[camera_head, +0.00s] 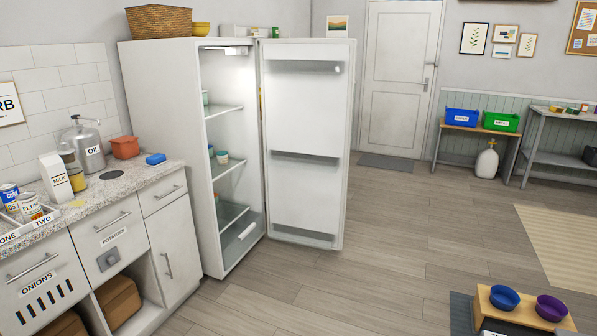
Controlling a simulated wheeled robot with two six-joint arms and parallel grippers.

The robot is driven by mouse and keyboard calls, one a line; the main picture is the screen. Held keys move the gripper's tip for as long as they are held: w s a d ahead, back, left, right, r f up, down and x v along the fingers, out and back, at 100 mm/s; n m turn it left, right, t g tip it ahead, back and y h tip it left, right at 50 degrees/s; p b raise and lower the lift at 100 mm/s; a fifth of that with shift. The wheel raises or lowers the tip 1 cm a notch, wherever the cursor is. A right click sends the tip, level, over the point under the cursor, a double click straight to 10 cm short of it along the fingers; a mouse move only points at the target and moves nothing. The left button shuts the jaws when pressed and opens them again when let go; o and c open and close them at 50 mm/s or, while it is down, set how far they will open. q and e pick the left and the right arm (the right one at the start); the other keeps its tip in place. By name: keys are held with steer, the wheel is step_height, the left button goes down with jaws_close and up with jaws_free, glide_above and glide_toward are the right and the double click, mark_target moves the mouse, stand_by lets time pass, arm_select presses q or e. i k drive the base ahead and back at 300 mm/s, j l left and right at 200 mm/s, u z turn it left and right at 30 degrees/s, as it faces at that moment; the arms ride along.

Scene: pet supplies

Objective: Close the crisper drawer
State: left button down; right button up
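The fridge (160,130) stands at the left of the view with its white door (305,130) swung wide open. The crisper drawer (243,241) is at the bottom of the fridge interior, grey with a small light handle or label on its front. It looks pulled out a little toward the opening, but at this distance I cannot tell exactly how far. Glass shelves (223,110) with a few small containers (222,157) sit above it. Neither of my grippers is in view.
A counter (110,195) with drawers, a milk carton and an oil can runs along the left, beside the fridge. A wooden bowl stand (515,313) is at the bottom right. The wooden floor (390,235) in front of the fridge is clear.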

mark_target(252, 226)
steer(key=i+l+z, duration=0.2)
steer(key=i+z, duration=0.2)
steer(key=i, duration=0.4)
steer(key=i+z, duration=0.45)
steer(key=i, duration=0.4)
steer(key=i+u, duration=0.2)
steer(key=i, duration=0.65)
steer(key=i+l+u, duration=0.1)
steer(key=i+u, duration=0.15)
steer(key=i, duration=0.55)
